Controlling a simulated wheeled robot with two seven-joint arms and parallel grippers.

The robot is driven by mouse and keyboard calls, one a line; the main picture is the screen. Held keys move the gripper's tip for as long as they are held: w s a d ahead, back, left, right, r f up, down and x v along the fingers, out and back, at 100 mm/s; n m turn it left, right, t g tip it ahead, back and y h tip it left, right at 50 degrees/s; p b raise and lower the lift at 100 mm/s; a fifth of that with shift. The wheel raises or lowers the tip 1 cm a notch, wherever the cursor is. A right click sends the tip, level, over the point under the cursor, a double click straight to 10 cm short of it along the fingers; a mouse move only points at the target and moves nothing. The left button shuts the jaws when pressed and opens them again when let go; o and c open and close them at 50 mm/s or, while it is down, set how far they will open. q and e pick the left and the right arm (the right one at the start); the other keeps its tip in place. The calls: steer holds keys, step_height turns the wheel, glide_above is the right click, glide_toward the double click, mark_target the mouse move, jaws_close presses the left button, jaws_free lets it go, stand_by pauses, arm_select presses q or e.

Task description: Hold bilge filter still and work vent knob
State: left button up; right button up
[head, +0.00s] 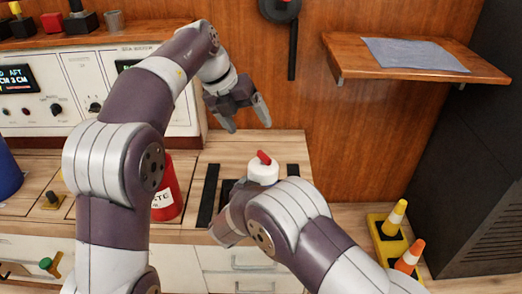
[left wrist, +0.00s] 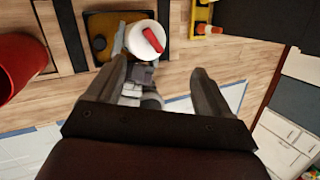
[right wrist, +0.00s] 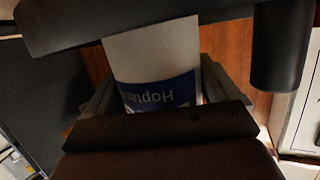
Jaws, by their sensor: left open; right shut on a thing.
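The bilge filter is a white cylinder (head: 263,176) with a red vent knob (head: 264,157) on top, standing upright on the counter. In the left wrist view the white top (left wrist: 137,52) and the slanted red knob (left wrist: 153,41) show just beyond my left fingers. In the right wrist view its white body (right wrist: 150,50) with a blue label is between my right fingers. My right gripper (right wrist: 155,85) is shut on the body; in the head view my own arm mostly hides it. My left gripper (head: 248,120) is open and empty, above and behind the knob, apart from it.
A red can (head: 165,190) stands left of the filter. Black bars (head: 208,195) flank the filter's spot. A wall shelf (head: 410,63) with a grey sheet is at the upper right. An instrument panel (head: 75,80) is at the left.

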mark_target(263, 155)
arm_select(q)
steer(key=d+f+m, duration=0.1)
steer(key=f+m, duration=0.2)
steer(key=w+d+f+m, duration=0.1)
steer(key=f+m, duration=0.2)
steer(key=f, duration=0.1)
steer(key=d+f+m, duration=0.1)
steer(key=f+m, duration=0.2)
steer(key=shift+w+d+f, duration=0.15)
steer(key=shift+w+f, duration=0.1)
steer(key=shift+w, duration=0.05)
